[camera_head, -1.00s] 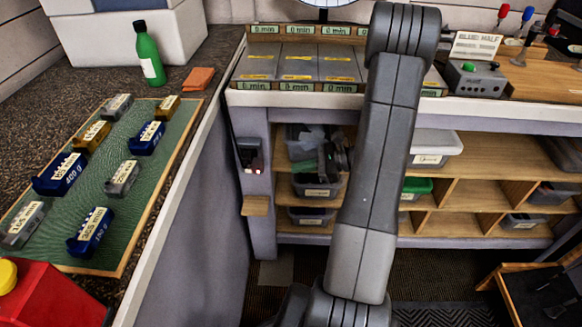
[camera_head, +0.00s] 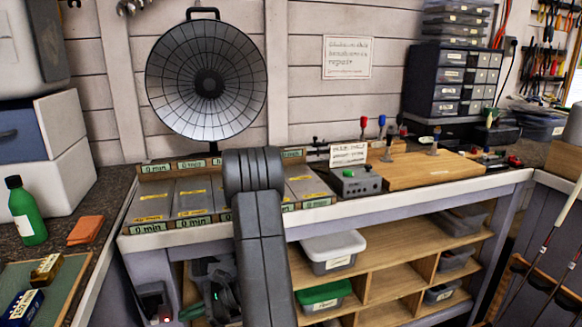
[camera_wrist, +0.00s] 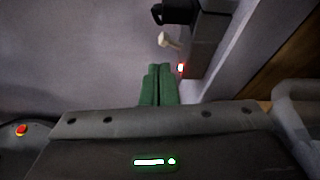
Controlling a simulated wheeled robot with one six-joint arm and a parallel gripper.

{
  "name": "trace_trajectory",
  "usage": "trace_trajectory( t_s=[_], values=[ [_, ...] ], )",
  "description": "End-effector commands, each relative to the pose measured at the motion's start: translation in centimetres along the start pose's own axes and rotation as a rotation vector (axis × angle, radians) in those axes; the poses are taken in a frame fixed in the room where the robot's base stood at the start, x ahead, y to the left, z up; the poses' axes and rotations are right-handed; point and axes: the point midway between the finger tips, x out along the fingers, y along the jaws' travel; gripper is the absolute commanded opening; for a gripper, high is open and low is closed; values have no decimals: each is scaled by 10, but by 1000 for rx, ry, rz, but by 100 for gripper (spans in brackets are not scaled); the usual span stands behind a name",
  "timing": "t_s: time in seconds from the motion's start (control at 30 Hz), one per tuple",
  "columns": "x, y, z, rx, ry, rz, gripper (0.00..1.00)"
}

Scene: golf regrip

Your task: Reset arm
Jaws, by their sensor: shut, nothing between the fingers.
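My gripper (camera_wrist: 159,68) shows in the wrist view with its two green fingers shut side by side and nothing between them. A grey wall or panel lies beyond the fingertips. In the head view my grey arm rises in front of the bench and hides part of the shelves below. Green fingers of my gripper (camera_head: 190,313) seem to show left of the arm, low before the shelves, partly cut off by the frame.
A small dark device with a red light (camera_head: 154,302) is on the bench leg; its light also shows in the wrist view. The bench holds grey slots (camera_head: 192,195), a round heater (camera_head: 207,82) and a control box (camera_head: 355,182). A green bottle (camera_head: 30,217) stands left.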

Motion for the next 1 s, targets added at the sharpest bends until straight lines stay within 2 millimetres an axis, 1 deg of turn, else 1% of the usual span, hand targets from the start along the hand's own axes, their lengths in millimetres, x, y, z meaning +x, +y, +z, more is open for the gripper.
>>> trace_trajectory(
  t_s=[0.03,0.1,0.53,0.57,0.6,0.7,0.83,1.0],
  values=[
    [12,1,-4,-6,-2,2,0],
    [22,-2,-17,-45,-6,-14,0],
    [86,-14,-74,-257,-7,-89,0],
    [74,-16,-68,-259,-5,-95,0],
    [64,-15,-67,-257,-5,-96,0],
    [44,-13,-67,-256,-5,-95,0],
    [24,-11,-68,-255,-5,-94,0],
    [8,-9,-68,-254,-6,-92,0]
  ],
)
